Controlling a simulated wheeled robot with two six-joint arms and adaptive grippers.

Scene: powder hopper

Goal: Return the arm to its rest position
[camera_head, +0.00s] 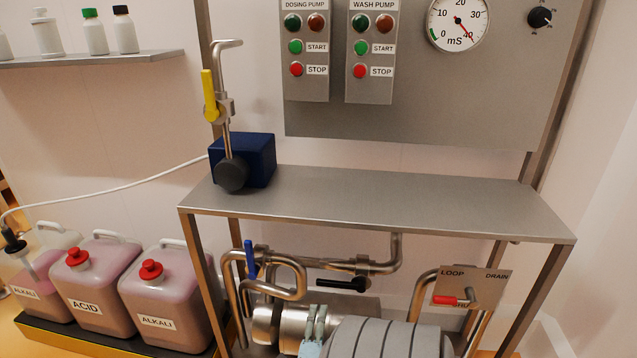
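My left gripper is not in view.
A steel shelf (400,205) carries a blue dosing pump (258,160). Below it are pipes, a blue-handled valve (250,259), a black-handled valve (345,284) and a red-handled loop/drain valve (449,300). Canisters (165,300) stand at the left in a tray. The control panel (410,120) is above.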

